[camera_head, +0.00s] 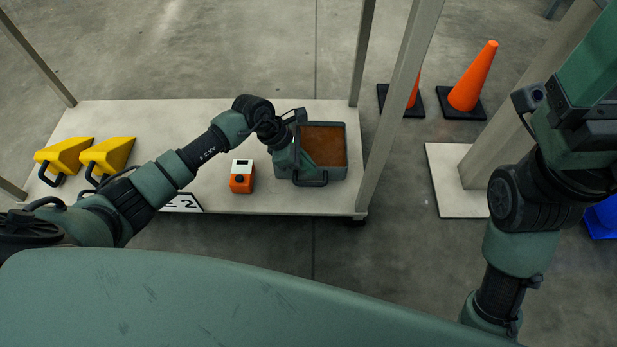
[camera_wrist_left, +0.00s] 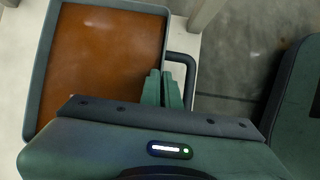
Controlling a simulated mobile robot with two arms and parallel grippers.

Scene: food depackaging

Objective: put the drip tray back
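The drip tray (camera_head: 345,150) is a grey rectangular tray with a brown inside and a dark loop handle (camera_head: 311,183) on its near side. It is at the right end of the pale platform; whether it rests there or is slightly raised I cannot tell. My left gripper (camera_head: 301,164) is at its near left side. In the left wrist view, the fingers (camera_wrist_left: 165,88) are close together at the tray's edge beside the handle (camera_wrist_left: 190,75). They look shut on the tray, with the contact itself hidden. My right gripper's fingertips are outside the head view.
The platform (camera_head: 220,115) also bears an orange and white device (camera_head: 242,177) and two yellow handled scoops (camera_head: 108,155) (camera_head: 64,156). Posts (camera_head: 395,105) rise at its right end. Orange cones (camera_head: 474,78) stand on the floor beyond. A blue object (camera_head: 602,216) shows at the right edge.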

